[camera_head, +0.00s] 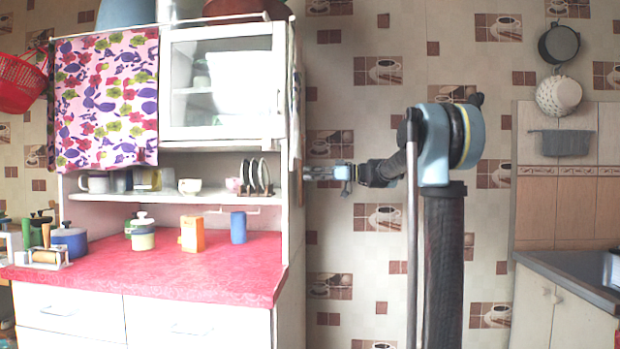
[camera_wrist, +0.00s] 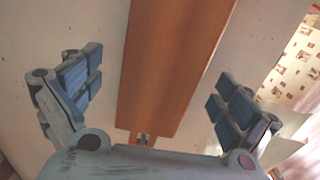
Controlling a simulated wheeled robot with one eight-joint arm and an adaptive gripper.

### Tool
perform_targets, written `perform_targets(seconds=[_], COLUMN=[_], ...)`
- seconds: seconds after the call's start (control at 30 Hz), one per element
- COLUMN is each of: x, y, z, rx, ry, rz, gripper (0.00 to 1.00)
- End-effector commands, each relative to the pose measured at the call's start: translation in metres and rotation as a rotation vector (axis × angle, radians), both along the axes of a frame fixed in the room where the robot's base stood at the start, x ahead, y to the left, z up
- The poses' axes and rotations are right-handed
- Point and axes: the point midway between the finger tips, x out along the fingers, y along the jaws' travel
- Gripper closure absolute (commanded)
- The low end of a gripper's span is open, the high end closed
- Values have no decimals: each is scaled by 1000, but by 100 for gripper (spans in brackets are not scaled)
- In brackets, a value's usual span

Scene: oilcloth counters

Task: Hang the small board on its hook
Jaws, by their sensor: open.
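A small orange-brown wooden board (camera_wrist: 175,70) is in the middle of the wrist view, flat along the white side panel of the cupboard. A small metal piece (camera_wrist: 142,139), perhaps the hook, shows at the board's lower end in that view. In the head view a thin brown sliver (camera_head: 298,182) on the cupboard's right side may be the board's edge. My gripper (camera_wrist: 155,95) is open, with a finger on either side of the board and gaps between. In the head view my gripper (camera_head: 325,173) reaches left to the cupboard side.
The cupboard (camera_head: 285,200) has a red counter (camera_head: 180,275) with canisters, an orange box (camera_head: 192,234) and a blue cup (camera_head: 238,227). Dishes stand on its shelf. Patterned wall (camera_head: 385,270) lies behind my arm. A sink counter (camera_head: 575,275) is at right.

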Motion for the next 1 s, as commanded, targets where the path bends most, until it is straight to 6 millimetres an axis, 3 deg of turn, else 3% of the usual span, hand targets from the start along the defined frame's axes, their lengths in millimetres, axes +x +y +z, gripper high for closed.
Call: perform_targets(seconds=[0.27, 0.8, 1.0], x=[0, -2, -3], y=[-7, -97, -116], z=[0, -1, -1], rx=[0, 0, 0], ry=[0, 1, 1], rz=[-1, -3, -1], gripper=[3, 3, 3])
